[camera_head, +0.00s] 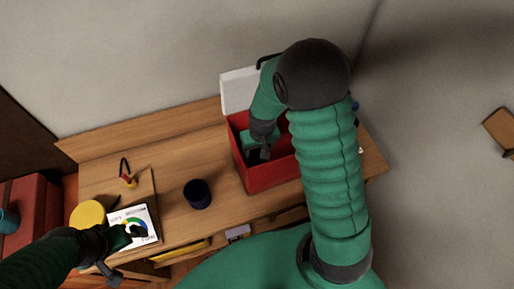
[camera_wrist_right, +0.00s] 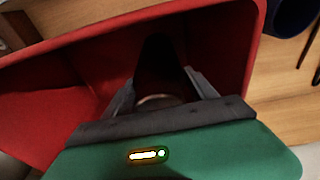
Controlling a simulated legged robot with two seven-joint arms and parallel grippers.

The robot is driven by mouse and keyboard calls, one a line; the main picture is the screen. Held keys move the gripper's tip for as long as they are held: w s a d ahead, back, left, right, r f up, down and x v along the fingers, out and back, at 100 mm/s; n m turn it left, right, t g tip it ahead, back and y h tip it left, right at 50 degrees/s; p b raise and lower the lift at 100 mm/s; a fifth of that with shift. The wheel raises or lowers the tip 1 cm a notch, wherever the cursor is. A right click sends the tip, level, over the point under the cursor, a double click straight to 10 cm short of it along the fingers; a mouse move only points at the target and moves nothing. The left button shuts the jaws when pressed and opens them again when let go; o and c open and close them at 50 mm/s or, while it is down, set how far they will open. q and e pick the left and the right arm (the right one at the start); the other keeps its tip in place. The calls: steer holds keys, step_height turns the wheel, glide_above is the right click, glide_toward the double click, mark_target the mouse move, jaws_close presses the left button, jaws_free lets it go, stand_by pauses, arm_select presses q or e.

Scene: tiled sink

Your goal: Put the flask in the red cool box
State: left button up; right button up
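The red cool box (camera_head: 268,177) stands on the right part of the wooden bench, with its white lid (camera_head: 239,91) raised behind it. My right gripper (camera_head: 260,154) points down inside the box. In the right wrist view, a dark shape, likely the flask (camera_wrist_right: 158,62), lies between the fingers of my right gripper (camera_wrist_right: 160,82), with a pale curved edge near the palm. The fingers stand apart; whether they press on it is too dark to tell. My left gripper (camera_head: 104,270) is at the lower left, over the bench's front edge; its finger gap is unclear.
A dark blue cup (camera_head: 197,194) stands left of the box, and it shows in the right wrist view (camera_wrist_right: 289,14). A printed white sheet (camera_head: 133,228), a yellow round thing (camera_head: 88,214) and a small red-yellow item (camera_head: 128,181) are at the left. The bench between cup and box is clear.

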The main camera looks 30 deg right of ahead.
steer(key=shift+o, duration=1.2)
steer(key=shift+d, duration=0.2)
steer(key=shift+o, duration=0.3)
steer(key=shift+d+f, duration=0.1)
steer(key=shift+d, duration=0.3)
steer(key=r, duration=0.4)
steer(key=s+r, duration=0.1)
steer(key=r, duration=0.6)
steer(key=shift+s+a+r, duration=0.35)
steer(key=shift+r, duration=0.05)
steer(key=shift+a+r, duration=0.1)
steer(key=shift+r, duration=0.2)
steer(key=shift+w+a, duration=0.1)
steer(key=shift+a, duration=0.05)
